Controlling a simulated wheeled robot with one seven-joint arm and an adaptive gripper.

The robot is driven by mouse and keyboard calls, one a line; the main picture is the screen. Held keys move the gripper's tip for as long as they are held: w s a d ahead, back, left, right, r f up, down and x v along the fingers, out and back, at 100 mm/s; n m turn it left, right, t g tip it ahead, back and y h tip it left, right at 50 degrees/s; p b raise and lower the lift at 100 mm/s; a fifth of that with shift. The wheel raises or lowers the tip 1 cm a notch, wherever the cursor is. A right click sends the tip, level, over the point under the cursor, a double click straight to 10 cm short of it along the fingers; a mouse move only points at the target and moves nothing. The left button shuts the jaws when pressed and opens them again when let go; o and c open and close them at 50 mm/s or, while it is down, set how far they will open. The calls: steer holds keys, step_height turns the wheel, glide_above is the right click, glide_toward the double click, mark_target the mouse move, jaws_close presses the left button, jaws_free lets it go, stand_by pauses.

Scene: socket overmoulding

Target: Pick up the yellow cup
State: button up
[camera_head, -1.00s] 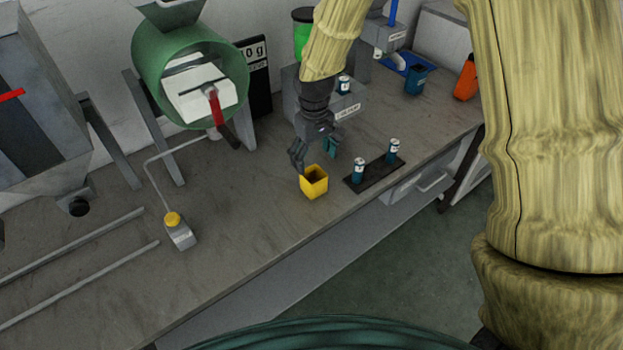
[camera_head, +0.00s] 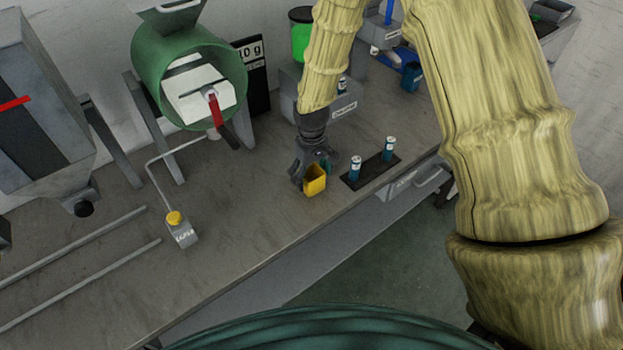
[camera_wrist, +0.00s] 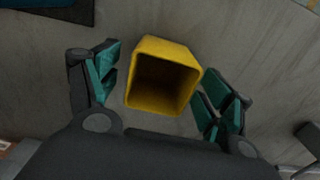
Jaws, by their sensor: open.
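The yellow cup (camera_head: 315,181) is square, open at the top, and stands on the grey bench close to its front edge. In the wrist view the yellow cup (camera_wrist: 162,75) lies between the two spread fingers, with its dark inside facing the camera. My gripper (camera_head: 312,172) is open and down around the cup, one finger on each side. In the wrist view my gripper (camera_wrist: 158,88) has teal finger pads. A gap shows between the left pad and the cup; the right pad is very close to it, and I cannot tell if it touches.
A black holder (camera_head: 352,183) with two teal-and-white cylinders stands just right of the cup. A grey box (camera_head: 345,108) is behind my gripper. A small block with a yellow knob (camera_head: 174,218) stands left. The bench between that block and the cup is clear.

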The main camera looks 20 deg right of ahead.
steer(key=shift+f, duration=0.5)
steer(key=c, duration=1)
steer(key=shift+r, duration=0.15)
